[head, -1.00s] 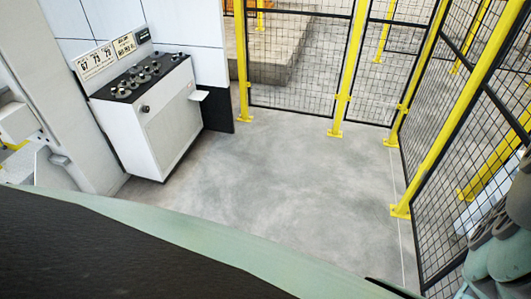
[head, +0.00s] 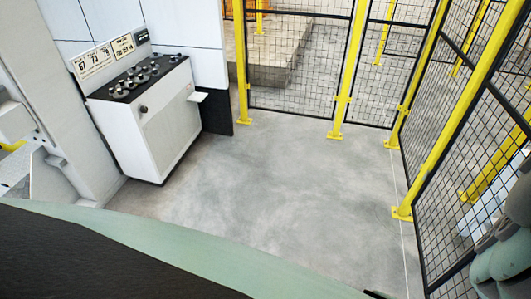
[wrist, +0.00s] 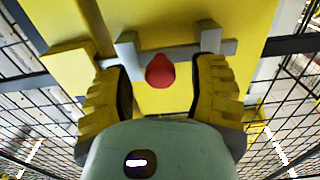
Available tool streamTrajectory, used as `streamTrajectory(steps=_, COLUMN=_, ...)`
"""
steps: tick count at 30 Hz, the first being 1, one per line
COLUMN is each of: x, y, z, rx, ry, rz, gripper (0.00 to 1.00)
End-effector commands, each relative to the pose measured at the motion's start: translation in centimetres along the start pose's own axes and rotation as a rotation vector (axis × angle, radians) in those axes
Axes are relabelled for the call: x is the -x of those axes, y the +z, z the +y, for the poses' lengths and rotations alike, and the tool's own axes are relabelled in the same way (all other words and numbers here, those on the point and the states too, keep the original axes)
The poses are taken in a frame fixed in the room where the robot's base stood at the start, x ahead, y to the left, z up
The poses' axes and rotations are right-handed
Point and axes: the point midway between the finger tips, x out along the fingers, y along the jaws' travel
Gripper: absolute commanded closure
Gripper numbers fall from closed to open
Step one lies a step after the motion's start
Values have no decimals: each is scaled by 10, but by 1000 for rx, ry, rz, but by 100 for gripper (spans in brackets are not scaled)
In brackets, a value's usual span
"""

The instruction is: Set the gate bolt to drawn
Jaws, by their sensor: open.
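The gate bolt shows in the wrist view as a grey bar (wrist: 185,51) with a red knob (wrist: 160,71), in front of a yellow plate (wrist: 260,22). My gripper (wrist: 162,85) is open, with one ridged yellow finger on each side of the knob. A gap shows between the knob and each finger. How far the fingertips reach in depth past the knob is hard to tell. In the head view the bolt and my gripper are not visible.
Mesh fencing with yellow posts (head: 345,75) stands at the back and right in the head view. A white control console (head: 150,115) stands at the left by the wall. The grey floor (head: 260,190) between them is clear.

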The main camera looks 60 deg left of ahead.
Motion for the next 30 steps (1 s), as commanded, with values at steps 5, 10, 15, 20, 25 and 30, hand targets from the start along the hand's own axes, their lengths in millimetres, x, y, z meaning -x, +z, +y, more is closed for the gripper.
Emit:
streamTrajectory(steps=5, x=-8, y=0, z=0, rx=0, ry=0, rz=0, gripper=42)
streamTrajectory(steps=10, x=-11, y=-1, z=0, rx=-2, ry=0, rz=1, gripper=42)
streamTrajectory(steps=15, x=-11, y=-1, z=0, rx=-1, ry=0, rz=0, gripper=42)
streamTrajectory(steps=20, x=-11, y=-1, z=0, rx=-1, ry=0, rz=-1, gripper=44)
streamTrajectory(steps=25, x=-11, y=0, z=0, rx=-1, ry=0, rz=-1, gripper=61)
streamTrajectory(steps=30, x=-11, y=0, z=0, rx=-1, ry=-1, rz=-1, gripper=79)
